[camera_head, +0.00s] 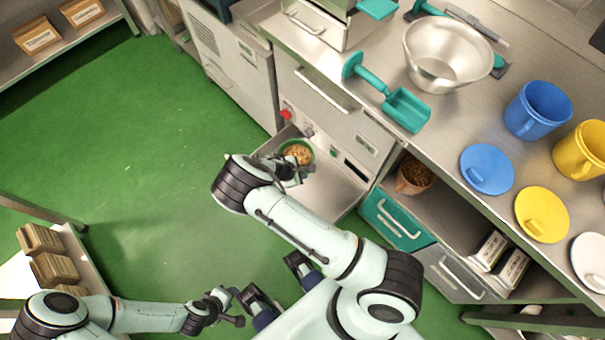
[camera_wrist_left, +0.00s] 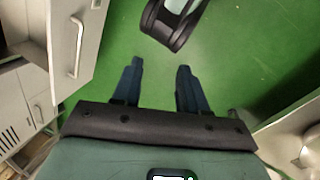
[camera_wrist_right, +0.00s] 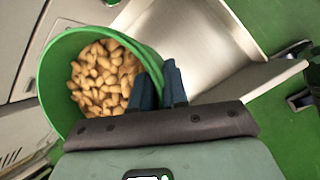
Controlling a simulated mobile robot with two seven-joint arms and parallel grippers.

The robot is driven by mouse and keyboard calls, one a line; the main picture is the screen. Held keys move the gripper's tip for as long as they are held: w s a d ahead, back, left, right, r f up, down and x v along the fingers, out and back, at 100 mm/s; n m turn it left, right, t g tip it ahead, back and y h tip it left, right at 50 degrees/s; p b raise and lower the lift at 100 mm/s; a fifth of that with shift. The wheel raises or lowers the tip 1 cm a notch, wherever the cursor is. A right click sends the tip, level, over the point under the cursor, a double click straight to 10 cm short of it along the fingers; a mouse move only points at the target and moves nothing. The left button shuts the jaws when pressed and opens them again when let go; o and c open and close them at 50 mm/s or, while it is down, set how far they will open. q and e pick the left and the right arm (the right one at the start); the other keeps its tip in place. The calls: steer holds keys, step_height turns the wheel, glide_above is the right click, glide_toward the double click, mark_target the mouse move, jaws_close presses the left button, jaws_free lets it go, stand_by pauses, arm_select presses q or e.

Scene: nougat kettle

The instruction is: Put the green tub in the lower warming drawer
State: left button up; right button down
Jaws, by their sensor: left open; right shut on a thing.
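The green tub (camera_head: 297,153), filled with tan nut-like pieces, is in my right gripper (camera_head: 296,170). In the right wrist view the fingers (camera_wrist_right: 160,88) are shut on the rim of the tub (camera_wrist_right: 50,85), which looks tilted in that view. The lower warming drawer (camera_head: 335,188) is pulled out, and its bare metal floor also shows in the right wrist view (camera_wrist_right: 190,35). The tub is at the drawer's inner left part in the head view; I cannot tell whether it touches the floor. My left gripper (camera_wrist_left: 158,85) is open and empty over the green floor.
A shut upper drawer (camera_head: 325,105) is above the open one. The counter above holds a teal scoop (camera_head: 405,108), a metal bowl (camera_head: 440,55), a blue mug (camera_head: 537,108) and round lids. A brown pot (camera_head: 412,177) stands on the shelf right of the drawer.

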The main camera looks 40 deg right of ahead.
steer(key=s+d+f+n+t+y+b, duration=0.15)
steer(key=d+f+n+t+b, duration=0.4)
steer(key=f, duration=0.75)
steer(key=n+g+b, duration=0.2)
steer(key=n+b, duration=0.1)
steer(key=n, duration=0.3)
glide_above(306, 195)
arm_select(q)
steer(key=w+a+f+t+y+b, duration=0.1)
steer(key=w+a+f, duration=0.15)
steer(key=f, duration=0.45)
steer(key=w+a+f+t+b, duration=0.1)
steer(key=w+f+b, duration=0.1)
steer(key=w+f, duration=0.35)
arm_select(e)
steer(key=shift+y, duration=0.55)
step_height(306, 195, down, 19)
steer(key=b, duration=0.4)
steer(key=shift+d+r, duration=0.1)
arm_select(q)
steer(key=s+a+f+n+g, duration=0.1)
steer(key=s+f+g, duration=0.2)
steer(key=s+f, duration=0.5)
steer(key=shift+s+a, duration=0.25)
steer(key=shift+s, duration=0.7)
arm_select(e)
steer(key=shift+f, duration=0.25)
